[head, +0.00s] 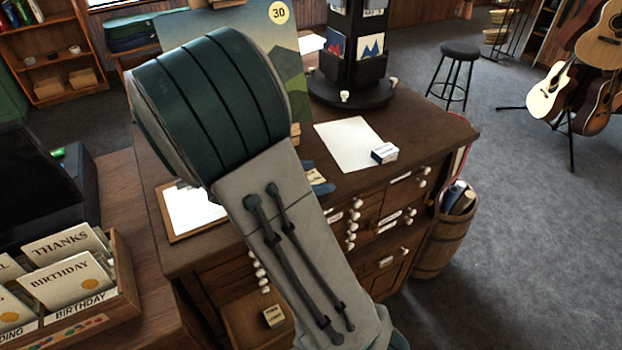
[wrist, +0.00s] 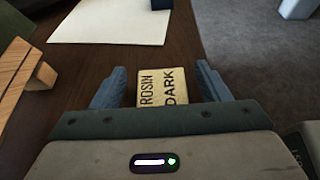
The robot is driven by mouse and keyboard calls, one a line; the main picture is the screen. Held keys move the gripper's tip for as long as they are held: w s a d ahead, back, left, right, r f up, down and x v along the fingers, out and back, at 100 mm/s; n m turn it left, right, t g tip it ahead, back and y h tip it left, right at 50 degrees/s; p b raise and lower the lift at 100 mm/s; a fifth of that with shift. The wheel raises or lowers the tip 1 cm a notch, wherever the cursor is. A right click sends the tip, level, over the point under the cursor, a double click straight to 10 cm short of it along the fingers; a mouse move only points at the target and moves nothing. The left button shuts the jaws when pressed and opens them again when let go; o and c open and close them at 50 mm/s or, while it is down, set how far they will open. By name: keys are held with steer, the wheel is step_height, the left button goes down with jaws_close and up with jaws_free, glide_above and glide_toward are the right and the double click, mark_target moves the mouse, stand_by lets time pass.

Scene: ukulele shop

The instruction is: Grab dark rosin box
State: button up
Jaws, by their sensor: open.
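The dark rosin box (wrist: 163,88) is a small cream box with black letters reading "ROSIN DARK" in the wrist view. It lies on the brown wooden counter top (wrist: 185,45). My gripper (wrist: 162,76) is open, with one blue-grey finger on each side of the box and gaps showing at both sides. The box's near end is hidden by my gripper's body. In the head view my arm hides most of this spot; a cream box edge (head: 317,178) shows beside a blue finger.
A white sheet (head: 345,142) and a small blue-and-white box (head: 384,153) lie to the right on the counter. A black display stand (head: 352,90) stands behind. A small cream box (head: 273,316) sits in an open drawer below. A wooden piece (wrist: 25,85) stands left of my gripper.

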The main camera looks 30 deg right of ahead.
steer(key=shift+d+f, duration=0.25)
steer(key=shift+d, duration=0.3)
steer(key=c, duration=1.1)
steer(key=shift+o, duration=0.2)
steer(key=shift+r, duration=0.1)
